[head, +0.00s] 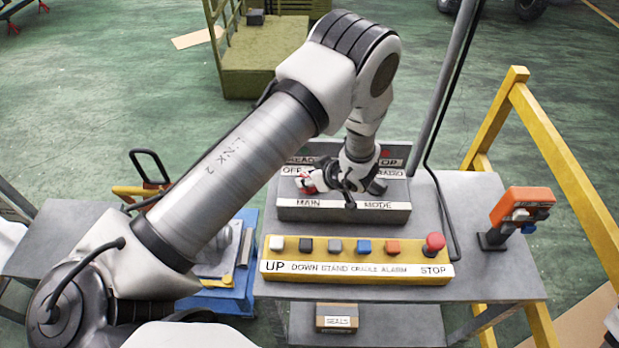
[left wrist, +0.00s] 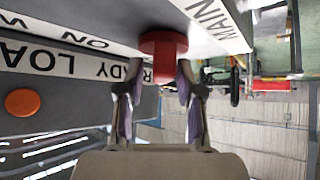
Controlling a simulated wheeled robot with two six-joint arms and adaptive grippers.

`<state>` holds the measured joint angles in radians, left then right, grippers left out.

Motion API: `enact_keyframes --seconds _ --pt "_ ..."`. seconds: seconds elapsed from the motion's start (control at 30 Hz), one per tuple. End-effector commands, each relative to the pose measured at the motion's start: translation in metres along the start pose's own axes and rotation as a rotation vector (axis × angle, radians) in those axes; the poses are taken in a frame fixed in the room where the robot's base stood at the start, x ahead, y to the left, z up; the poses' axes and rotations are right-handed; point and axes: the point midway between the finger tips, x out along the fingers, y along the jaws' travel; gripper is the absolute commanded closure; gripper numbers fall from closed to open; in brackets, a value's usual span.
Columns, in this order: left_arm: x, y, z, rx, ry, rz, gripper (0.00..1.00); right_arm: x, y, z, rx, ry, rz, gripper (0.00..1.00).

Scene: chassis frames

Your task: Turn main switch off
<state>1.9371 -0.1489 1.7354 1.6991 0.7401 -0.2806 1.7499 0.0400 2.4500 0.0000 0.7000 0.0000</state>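The main switch (head: 306,184) is a red knob on the left of the grey control box (head: 290,213), above the MAIN label. In the left wrist view the red switch (left wrist: 163,43) shows as a round disc with a narrow grip bar. My left gripper (head: 316,181) is at the switch, its arm reaching over from the left. In the left wrist view the two fingers of my left gripper (left wrist: 160,76) stand apart on either side of the grip bar, with gaps visible. Contact with the disc edge is unclear. The arm and hand hide part of the box. My right gripper is not in view.
A yellow button panel (head: 350,279) with a red STOP button (head: 433,243) lies in front of the box on the grey table (head: 482,218). An orange device (head: 522,208) stands at the right. A pole and black cable rise beside the box. Yellow railing (head: 560,160) borders the right.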

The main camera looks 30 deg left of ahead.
Motion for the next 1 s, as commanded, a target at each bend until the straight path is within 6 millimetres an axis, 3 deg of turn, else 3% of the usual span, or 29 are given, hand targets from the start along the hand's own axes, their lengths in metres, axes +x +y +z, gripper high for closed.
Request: enact_keyframes --seconds 0.33,0.7,1.0 --pt "-0.004 -0.001 0.001 0.004 -0.002 -0.002 0.56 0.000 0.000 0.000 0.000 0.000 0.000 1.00" --pt "-0.068 0.000 0.000 0.004 -0.002 0.000 0.56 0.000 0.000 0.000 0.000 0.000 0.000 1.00" --pt "-0.073 -0.001 0.000 0.002 -0.004 -0.003 0.56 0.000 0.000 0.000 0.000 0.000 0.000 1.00"
